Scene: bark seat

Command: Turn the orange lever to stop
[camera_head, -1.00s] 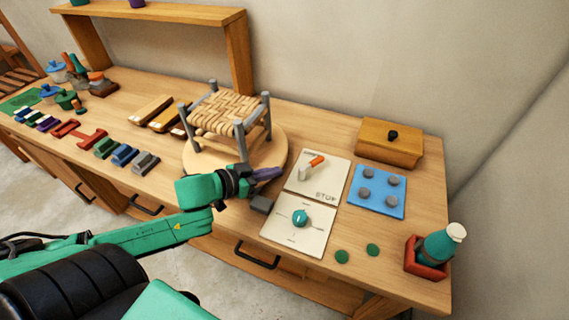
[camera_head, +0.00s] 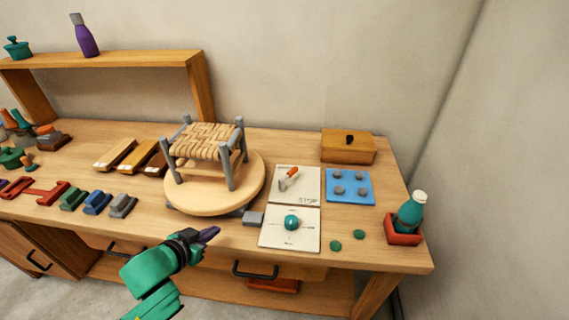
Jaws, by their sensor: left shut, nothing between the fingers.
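The orange lever (camera_head: 290,174) sits on a white panel (camera_head: 308,184) marked STOP at its lower right. The lever's orange end tilts up and to the right, away from the STOP word, and its pale base is at the lower left. My left gripper (camera_head: 209,234) is shut and empty, in front of the bench's front edge. It is apart from the lever, to its lower left. My right gripper is not in view.
A round wooden turntable (camera_head: 208,198) bears a woven seat (camera_head: 206,144) left of the panel. A teal knob (camera_head: 291,222) is on a second white panel below. A blue board (camera_head: 350,187), a wooden box (camera_head: 348,147) and a bottle (camera_head: 412,212) in a red tray stand to the right.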

